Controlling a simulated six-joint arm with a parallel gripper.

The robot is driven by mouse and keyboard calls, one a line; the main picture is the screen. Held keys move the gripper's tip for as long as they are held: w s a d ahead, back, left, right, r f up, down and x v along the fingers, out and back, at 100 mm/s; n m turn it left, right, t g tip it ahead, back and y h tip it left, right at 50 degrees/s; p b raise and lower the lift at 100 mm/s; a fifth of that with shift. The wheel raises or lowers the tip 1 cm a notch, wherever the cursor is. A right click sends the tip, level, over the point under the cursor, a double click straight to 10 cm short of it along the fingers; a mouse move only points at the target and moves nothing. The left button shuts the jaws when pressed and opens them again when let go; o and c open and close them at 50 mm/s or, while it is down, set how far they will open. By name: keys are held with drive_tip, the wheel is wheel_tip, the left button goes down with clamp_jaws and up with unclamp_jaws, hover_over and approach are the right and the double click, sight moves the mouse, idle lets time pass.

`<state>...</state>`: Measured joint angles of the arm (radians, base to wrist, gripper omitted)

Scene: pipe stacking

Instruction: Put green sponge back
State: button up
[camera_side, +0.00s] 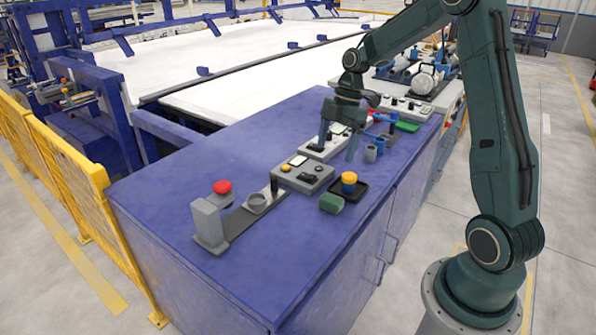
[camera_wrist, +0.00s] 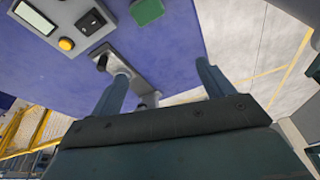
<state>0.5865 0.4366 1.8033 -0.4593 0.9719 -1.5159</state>
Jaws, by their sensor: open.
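The green sponge (camera_side: 331,203) lies on the blue table near its front edge, just in front of a black tray (camera_side: 366,190). A green block (camera_wrist: 147,11) also shows at the top of the wrist view, near the table edge; it looks like the same sponge. My gripper (camera_side: 338,142) hangs above the table, behind and above the sponge, fingers pointing down. It is open with nothing between its fingers. In the wrist view my gripper (camera_wrist: 163,80) shows two spread fingers, clear of the green block.
A red button (camera_side: 222,187) and grey fixture (camera_side: 209,224) stand at left.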

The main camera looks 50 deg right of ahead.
drive_tip(key=s+a+r+m+t+h, duration=0.3)
drive_tip(key=s+a+r+m, duration=0.7)
drive_tip(key=s+a+r, duration=0.4)
drive_tip(key=s+a+f+m+t, duration=0.1)
drive_tip(key=s+a+m+t, duration=0.1)
drive_tip(key=s+m, duration=0.3)
drive_tip(key=shift+s+a+f, duration=0.3)
drive_tip(key=shift+s, duration=0.8)
